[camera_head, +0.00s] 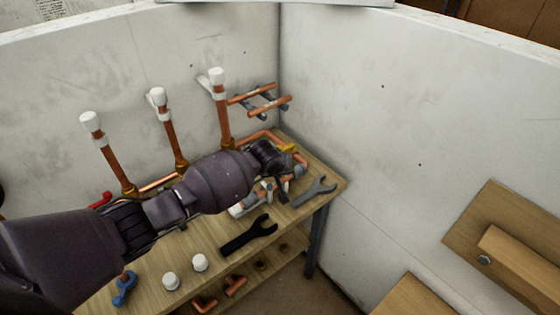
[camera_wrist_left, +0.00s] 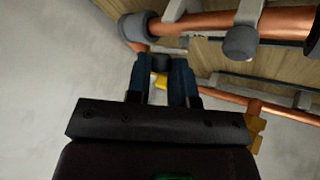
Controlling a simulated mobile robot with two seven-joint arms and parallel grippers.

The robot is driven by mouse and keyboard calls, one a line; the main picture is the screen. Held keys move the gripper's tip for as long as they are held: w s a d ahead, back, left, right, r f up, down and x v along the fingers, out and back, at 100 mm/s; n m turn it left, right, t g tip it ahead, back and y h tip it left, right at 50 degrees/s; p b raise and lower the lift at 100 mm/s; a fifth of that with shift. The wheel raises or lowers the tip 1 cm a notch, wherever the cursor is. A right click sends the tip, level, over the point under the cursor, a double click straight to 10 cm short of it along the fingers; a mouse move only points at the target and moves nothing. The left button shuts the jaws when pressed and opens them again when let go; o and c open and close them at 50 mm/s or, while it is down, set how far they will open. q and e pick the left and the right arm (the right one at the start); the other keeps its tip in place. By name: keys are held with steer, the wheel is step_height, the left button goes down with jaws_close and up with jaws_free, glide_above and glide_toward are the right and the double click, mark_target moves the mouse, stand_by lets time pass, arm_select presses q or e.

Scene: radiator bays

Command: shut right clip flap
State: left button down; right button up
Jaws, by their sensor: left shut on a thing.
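Three upright copper pipes with white tops stand along the back wall. The right pipe (camera_head: 224,120) has a white clip with its flap (camera_head: 205,84) sticking out to the left, apart from the pipe. The middle pipe (camera_head: 170,130) has a similar white piece at its top. My left gripper (camera_head: 290,168) is at the bench's far right end, well below and right of that flap, partly hidden by my arm. In the left wrist view its fingers (camera_wrist_left: 161,78) are close together on a small dark grey piece (camera_wrist_left: 160,62). A yellow part (camera_wrist_left: 160,82) shows between them. My right gripper is out of view.
The wooden bench (camera_head: 200,235) holds a black wrench (camera_head: 250,235), a grey wrench (camera_head: 314,191), white caps (camera_head: 200,262) and a blue-handled valve (camera_head: 124,288). Copper pipes on brackets (camera_head: 258,95) are at the corner. White walls (camera_head: 400,120) close in the back and right.

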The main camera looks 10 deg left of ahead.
arm_select(q)
steer(key=shift+s+d+f+m+t+y+b, duration=0.2)
steer(key=shift+s+f+t+y, duration=0.05)
steer(key=shift+f+t+y, duration=0.2)
steer(key=shift+s+d+f+m+t+y+b, duration=0.2)
steer(key=shift+f+t+y, duration=0.15)
steer(key=shift+y, duration=0.1)
steer(key=shift+s+d+f+m+t+y+b, duration=0.2)
steer(key=shift+f+m+t+y+b, duration=0.1)
steer(key=shift+t+y+b, duration=0.35)
steer(key=shift+d+f+t+y+b, duration=0.1)
steer(key=shift+f+t+y+b, duration=0.1)
steer(key=shift+t+y+b, duration=0.3)
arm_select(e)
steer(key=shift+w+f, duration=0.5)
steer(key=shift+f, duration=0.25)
arm_select(q)
steer(key=shift+m, duration=0.3)
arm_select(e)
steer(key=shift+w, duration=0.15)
arm_select(q)
steer(key=c, duration=1)
jaws_free()
steer(key=shift+w, duration=0.1)
steer(key=shift+r, duration=0.1)
